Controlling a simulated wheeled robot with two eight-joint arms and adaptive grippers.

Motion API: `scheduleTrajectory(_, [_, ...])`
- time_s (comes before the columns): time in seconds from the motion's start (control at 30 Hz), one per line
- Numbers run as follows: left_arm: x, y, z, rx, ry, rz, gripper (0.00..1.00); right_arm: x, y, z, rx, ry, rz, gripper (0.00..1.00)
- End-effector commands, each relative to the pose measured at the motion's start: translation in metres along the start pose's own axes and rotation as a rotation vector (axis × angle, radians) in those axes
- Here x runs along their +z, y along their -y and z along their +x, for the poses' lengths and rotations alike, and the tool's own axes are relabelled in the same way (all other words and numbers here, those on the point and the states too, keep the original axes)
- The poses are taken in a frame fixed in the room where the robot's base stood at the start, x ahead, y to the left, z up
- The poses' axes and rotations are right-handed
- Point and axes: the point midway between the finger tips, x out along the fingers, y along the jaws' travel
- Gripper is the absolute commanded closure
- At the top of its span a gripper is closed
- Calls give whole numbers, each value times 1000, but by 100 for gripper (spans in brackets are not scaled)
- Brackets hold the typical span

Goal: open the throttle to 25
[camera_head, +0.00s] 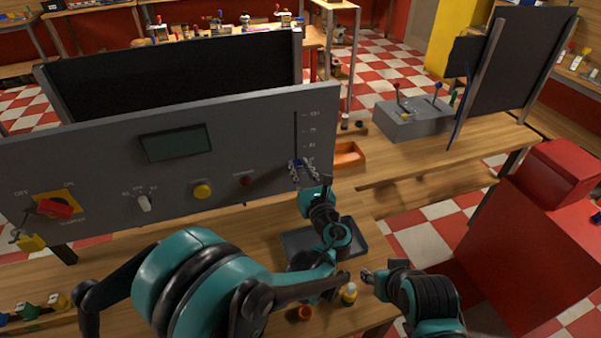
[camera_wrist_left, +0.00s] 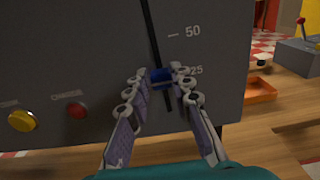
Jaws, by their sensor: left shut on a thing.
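The throttle is a blue slider knob (camera_head: 297,163) in a vertical dark slot (camera_head: 296,128) near the right end of the grey control panel (camera_head: 100,165). In the left wrist view the blue knob (camera_wrist_left: 160,76) sits about level with the printed 25, below the 50; the 25 tick is hidden by a finger. My left gripper (camera_head: 303,170) is shut on the knob, with a fingertip on each side of it, as the left wrist view also shows (camera_wrist_left: 160,80). My right gripper (camera_head: 370,279) is low over the bench, away from the panel; its jaw opening is unclear.
The panel also carries a green display (camera_head: 176,142), a red-handled switch (camera_head: 56,207), a yellow button (camera_head: 202,190) and a red button (camera_head: 246,181). An orange tray (camera_head: 350,154) and a grey lever box (camera_head: 412,120) stand right. A red cabinet (camera_head: 530,240) stands at far right.

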Motion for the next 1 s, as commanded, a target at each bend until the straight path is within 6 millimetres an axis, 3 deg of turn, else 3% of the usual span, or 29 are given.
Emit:
scheduleTrajectory(0.2, [-3,0,0,1,-1,-1,100,2,0,2,0,0,0,57])
scheduleTrajectory(0.23, [-3,0,0,1,-2,-1,73,2,0,2,0,0,0,57])
scheduleTrajectory(0.3, [-3,0,0,1,-1,-1,57,2,0,2,0,0,0,57])
scheduleTrajectory(0.67, [-3,0,-5,0,-1,-1,57,2,0,2,0,0,0,57])
scheduleTrajectory(1.0, [-3,1,-59,-2,-1,-1,57,2,0,2,0,0,0,57])
